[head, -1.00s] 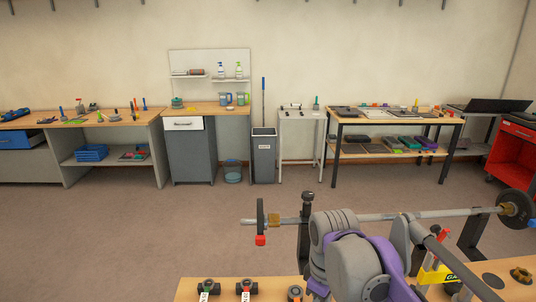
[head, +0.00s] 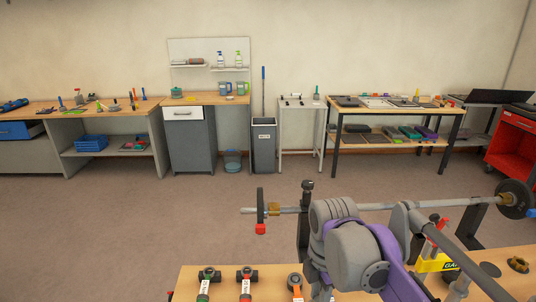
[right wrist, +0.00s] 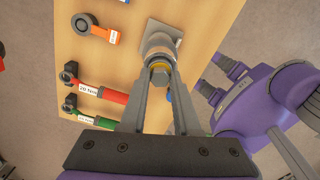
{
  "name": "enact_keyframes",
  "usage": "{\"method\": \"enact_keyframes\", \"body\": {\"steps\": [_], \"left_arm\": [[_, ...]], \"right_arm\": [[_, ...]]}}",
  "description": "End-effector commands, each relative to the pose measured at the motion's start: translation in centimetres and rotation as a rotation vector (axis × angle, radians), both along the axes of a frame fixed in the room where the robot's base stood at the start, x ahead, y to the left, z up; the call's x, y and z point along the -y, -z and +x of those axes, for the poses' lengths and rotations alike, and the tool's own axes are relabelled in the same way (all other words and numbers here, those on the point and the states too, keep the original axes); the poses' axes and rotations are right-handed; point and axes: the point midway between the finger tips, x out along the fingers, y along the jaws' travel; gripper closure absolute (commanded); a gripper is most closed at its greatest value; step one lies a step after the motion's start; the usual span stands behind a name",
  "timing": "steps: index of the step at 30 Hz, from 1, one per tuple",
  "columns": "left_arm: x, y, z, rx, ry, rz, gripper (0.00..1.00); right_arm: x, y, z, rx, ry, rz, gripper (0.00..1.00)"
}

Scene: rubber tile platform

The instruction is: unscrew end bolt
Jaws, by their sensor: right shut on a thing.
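I take this piece to be the end bolt. It sits at the end of a grey cylinder (right wrist: 157,45), beyond which is a square grey plate (right wrist: 172,36) on the wooden bench (right wrist: 215,14). The fingertips cover part of the piece, so its threads cannot be seen. In the head view my purple and grey right arm hides the gripper and the piece. My left gripper is in neither view.
Wrenches with green (head: 204,288), red (head: 246,288) and orange (head: 296,285) handles lie on the bench. A long grey shaft (head: 395,206) with a disc (head: 261,206) and a larger disc (head: 514,198) spans above it. A yellow box (head: 434,264) stands right of my arm.

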Motion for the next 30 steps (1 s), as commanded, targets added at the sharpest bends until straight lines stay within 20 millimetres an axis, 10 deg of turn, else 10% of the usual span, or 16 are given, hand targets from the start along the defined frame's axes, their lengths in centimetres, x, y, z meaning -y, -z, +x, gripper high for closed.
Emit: {"method": "enact_keyframes", "body": {"steps": [10,11,16,30], "left_arm": [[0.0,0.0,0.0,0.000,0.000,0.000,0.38],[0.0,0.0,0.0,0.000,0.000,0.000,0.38],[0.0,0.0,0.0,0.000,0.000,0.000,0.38],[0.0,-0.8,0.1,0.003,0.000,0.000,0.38]], "right_arm": [[0.0,0.2,-0.1,-0.003,-0.122,0.001,1.00],[0.0,0.2,-0.1,-0.003,-0.121,0.001,0.65],[0.0,0.1,-0.1,-0.002,-0.120,0.000,0.35],[0.0,-0.9,0.0,0.000,-0.119,0.000,0.35]]}}
